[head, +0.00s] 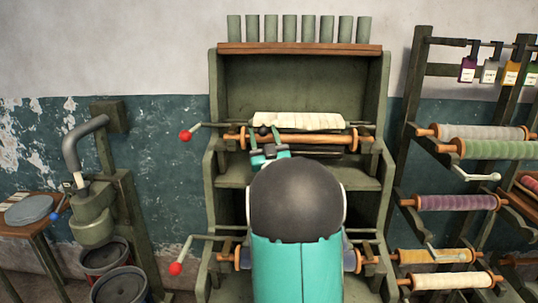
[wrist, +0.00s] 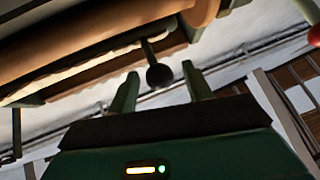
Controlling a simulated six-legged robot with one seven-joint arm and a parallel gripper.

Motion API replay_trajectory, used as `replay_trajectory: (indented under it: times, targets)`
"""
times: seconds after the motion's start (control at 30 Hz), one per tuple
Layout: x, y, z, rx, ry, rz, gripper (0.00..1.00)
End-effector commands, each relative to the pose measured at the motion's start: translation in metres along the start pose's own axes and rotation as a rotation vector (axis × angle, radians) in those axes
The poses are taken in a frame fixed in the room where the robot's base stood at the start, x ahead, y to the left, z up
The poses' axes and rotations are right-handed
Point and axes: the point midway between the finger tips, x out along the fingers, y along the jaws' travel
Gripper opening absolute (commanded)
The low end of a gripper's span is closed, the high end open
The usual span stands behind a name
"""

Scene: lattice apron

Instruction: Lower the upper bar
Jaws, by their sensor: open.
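The upper bar (head: 312,138) is a long orange-brown wooden bar across the upper part of the green cabinet, with a pale ribbed cloth (head: 300,121) just above it. A dark round knob (wrist: 159,75) on a short stem hangs from the bar assembly in the wrist view. My gripper (head: 264,138) is at the left part of the bar. In the wrist view its two green fingers are spread, one on each side of the knob, with gaps visible. My arm hides the middle of the cabinet below the bar.
A red-knobbed crank (head: 186,135) sticks out left of the upper bar, and another (head: 176,268) left of a lower roller. Racks of thread spools (head: 490,140) stand at right. A green machine (head: 95,215) and buckets stand at left.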

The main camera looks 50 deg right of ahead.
Motion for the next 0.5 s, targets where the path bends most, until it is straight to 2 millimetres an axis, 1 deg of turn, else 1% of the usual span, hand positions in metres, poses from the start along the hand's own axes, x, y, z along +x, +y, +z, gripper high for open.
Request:
replay_trajectory:
  times: [0.17,0.4,0.5]
  targets:
    - [-0.035,0.0,0.0,0.0,-0.003,0.0,0.5]
    - [-0.088,0.0,0.0,0.0,-0.004,0.001,0.5]
    - [-0.106,0.0,0.001,0.0,-0.005,0.002,0.5]
